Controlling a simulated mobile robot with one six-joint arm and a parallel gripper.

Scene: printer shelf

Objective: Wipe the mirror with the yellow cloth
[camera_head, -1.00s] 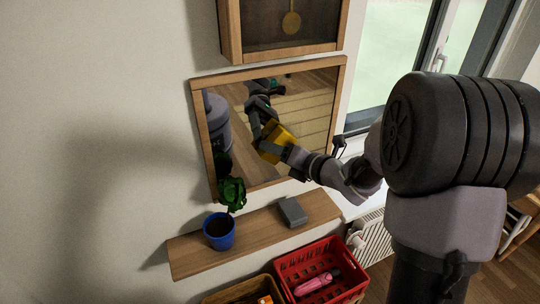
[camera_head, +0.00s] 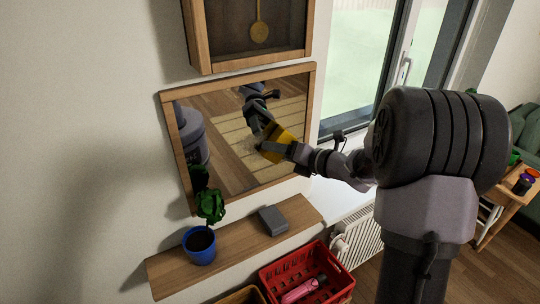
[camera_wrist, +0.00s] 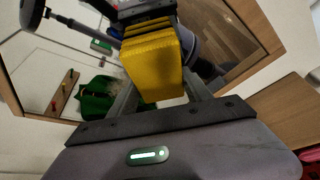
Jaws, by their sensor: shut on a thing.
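The mirror (camera_head: 222,178) hangs on the wall in a wooden frame and reflects my arm and a wooden floor. My gripper (camera_wrist: 158,92) is shut on the yellow cloth (camera_wrist: 152,68), which looks like a thick folded block in the wrist view. In the head view the cloth (camera_head: 277,142) is in front of the right half of the mirror, at mid height. It is at or very close to the glass; I cannot tell if it touches. My arm partly hides the mirror's right edge.
Below the mirror, a wooden shelf (camera_head: 237,250) holds a plant in a blue pot (camera_head: 200,246) and a grey box (camera_head: 273,220). A red crate (camera_head: 330,290) stands lower. A wooden clock case (camera_head: 197,40) hangs above. A window (camera_head: 350,60) is on the right.

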